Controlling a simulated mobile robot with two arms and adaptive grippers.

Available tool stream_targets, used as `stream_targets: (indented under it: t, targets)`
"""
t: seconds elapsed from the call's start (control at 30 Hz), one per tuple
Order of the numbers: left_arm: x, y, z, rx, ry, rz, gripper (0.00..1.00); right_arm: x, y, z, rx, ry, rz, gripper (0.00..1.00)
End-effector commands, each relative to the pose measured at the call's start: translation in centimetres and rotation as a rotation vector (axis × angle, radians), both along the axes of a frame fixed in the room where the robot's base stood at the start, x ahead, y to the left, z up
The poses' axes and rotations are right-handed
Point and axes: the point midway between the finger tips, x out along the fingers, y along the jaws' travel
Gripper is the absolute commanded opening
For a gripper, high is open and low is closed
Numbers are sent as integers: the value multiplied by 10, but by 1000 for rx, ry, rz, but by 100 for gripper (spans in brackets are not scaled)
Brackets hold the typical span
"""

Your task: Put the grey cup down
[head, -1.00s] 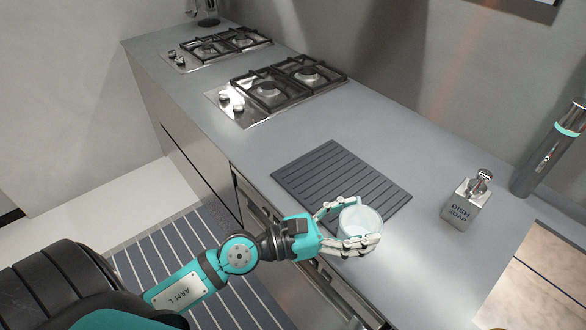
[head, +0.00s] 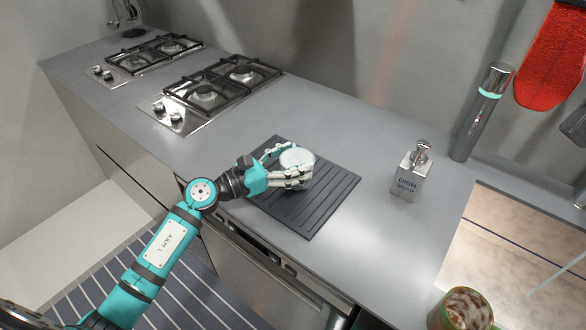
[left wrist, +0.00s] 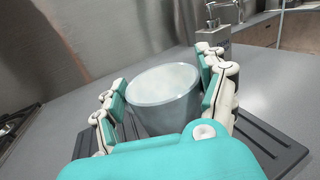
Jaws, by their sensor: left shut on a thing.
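The grey cup (head: 297,158) is light and round, held upright between the fingers of my left gripper (head: 288,172). In the left wrist view the grey cup (left wrist: 165,97) stands between the fingers of the left gripper (left wrist: 165,100), its rim up. In the head view it is over the dark ribbed mat (head: 318,208) on the counter; I cannot tell whether its base touches the mat. The fingers hide part of its side. My right gripper is not in view.
A dish soap dispenser (head: 411,172) and a tall dark cylinder (head: 482,113) stand right of the mat. Gas hobs (head: 205,95) lie to the left. A brownish cup-like container (head: 462,310) is at the lower right. The counter between mat and dispenser (head: 365,160) is clear.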

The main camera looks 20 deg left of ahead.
Motion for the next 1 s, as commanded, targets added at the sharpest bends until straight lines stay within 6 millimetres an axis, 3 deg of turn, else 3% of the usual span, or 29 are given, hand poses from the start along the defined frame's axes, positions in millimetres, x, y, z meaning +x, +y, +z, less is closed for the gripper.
stream_targets:
  t: [0.03, 0.13, 0.57, 0.6, 0.77, 1.0]
  targets:
    - [-1, -2, -12, -8, 10, -1, 31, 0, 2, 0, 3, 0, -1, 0]
    - [-1, -1, -23, -5, 7, 0, 31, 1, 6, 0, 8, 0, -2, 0]
    - [-2, -1, -31, -1, 3, -2, 31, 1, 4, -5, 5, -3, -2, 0]
    - [-2, -1, -30, 0, 6, -2, 79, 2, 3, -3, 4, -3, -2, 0]
    - [-2, -1, -30, 0, 6, -2, 100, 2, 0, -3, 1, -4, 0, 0]
    - [-2, -1, -30, 0, 6, -2, 100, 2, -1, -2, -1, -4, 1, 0]
